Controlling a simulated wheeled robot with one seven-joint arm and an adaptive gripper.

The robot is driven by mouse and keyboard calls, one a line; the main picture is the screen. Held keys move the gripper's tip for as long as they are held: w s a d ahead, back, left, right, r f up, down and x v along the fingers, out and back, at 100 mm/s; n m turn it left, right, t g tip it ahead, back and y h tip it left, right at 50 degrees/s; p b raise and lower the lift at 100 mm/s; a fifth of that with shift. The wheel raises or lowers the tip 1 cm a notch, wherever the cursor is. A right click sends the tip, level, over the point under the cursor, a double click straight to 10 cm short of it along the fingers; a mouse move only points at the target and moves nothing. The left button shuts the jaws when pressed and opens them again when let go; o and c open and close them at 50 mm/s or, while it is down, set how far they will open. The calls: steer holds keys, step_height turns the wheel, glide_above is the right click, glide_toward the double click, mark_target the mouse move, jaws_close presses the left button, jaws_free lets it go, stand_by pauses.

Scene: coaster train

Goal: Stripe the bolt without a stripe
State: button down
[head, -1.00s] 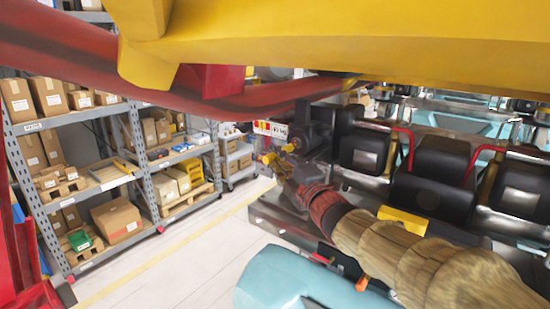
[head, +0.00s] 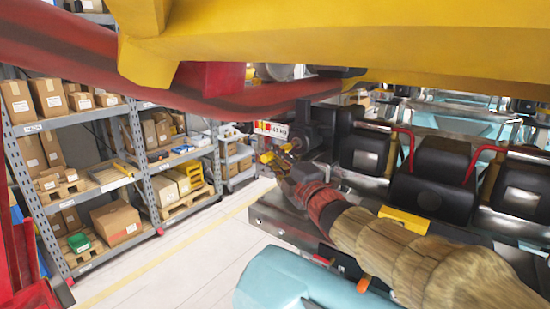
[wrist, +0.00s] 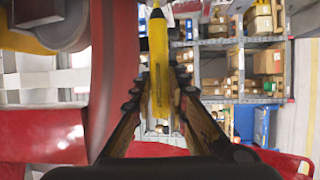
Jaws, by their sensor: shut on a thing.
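My gripper (wrist: 160,92) is shut on a yellow marker (wrist: 158,62) with dark print, its narrow end pointing up in the wrist view. In the head view my gripper (head: 277,155) is small, in front of dark machinery and below the red rail. No bolt can be made out clearly in either view, so I cannot tell which one lacks a stripe.
A red tubular rail (wrist: 112,75) runs close left of my gripper in the wrist view, with a grey wheel (wrist: 62,22) beyond it. Shelves of boxes (head: 120,180) stand at left. Black train seats (head: 435,180) are at right. The floor (head: 200,255) between is clear.

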steer(key=shift+a, duration=0.1)
steer(key=s+a+b, duration=0.1)
steer(key=s+b, duration=0.1)
steer(key=s+a+b, duration=0.2)
steer(key=b, duration=0.1)
stand_by(0.7)
steer(key=shift+w, duration=0.1)
